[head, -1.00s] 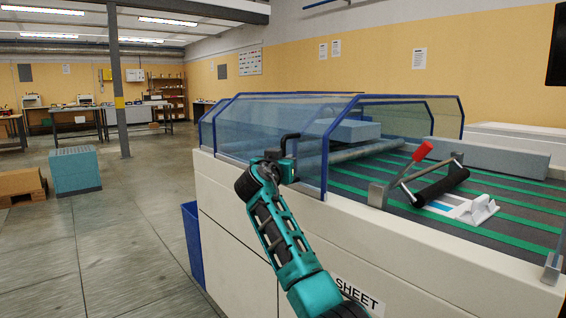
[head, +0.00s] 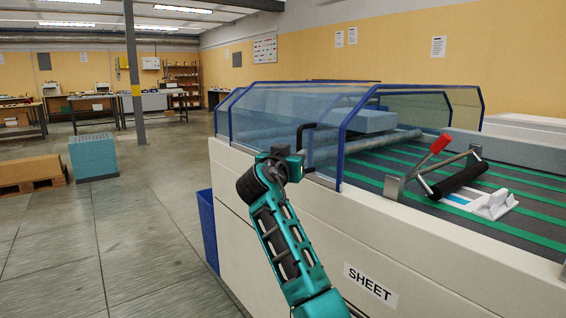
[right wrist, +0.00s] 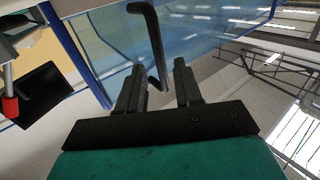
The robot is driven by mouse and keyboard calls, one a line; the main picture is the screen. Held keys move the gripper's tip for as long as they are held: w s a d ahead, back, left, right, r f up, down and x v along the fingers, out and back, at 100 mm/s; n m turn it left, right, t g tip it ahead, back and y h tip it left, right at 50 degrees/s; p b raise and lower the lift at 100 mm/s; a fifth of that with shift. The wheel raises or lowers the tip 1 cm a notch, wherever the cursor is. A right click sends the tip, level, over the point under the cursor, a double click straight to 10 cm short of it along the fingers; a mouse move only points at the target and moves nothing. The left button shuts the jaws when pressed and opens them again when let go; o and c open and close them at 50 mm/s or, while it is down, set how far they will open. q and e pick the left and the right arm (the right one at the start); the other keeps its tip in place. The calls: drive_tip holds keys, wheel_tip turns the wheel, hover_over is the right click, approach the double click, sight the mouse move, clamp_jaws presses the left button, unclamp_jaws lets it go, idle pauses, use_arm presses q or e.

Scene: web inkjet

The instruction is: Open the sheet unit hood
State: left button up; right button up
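The sheet unit hood (head: 270,115) is a see-through blue cover with dark blue edges on the left part of the white machine, and it looks closed. A black bent handle (head: 304,132) stands on its front face. My right gripper (head: 296,164), on a teal arm, is just below and beside the handle. In the right wrist view, the gripper's fingers (right wrist: 158,82) are apart. The handle (right wrist: 150,40) reaches down to the gap between the fingertips, and I cannot tell if they touch. My left gripper is not in view.
The white machine body (head: 290,225) bears a "SHEET" label. A striped bed with a red-tipped lever (head: 440,144) and black roller (head: 458,181) lies right of the hood. A blue bin (head: 208,225) stands at the machine's left.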

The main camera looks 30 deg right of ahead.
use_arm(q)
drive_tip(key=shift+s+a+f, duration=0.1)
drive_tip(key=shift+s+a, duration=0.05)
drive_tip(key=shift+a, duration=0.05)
use_arm(e)
drive_tip(key=v, duration=0.7)
drive_tip(key=shift+s+a, duration=0.1)
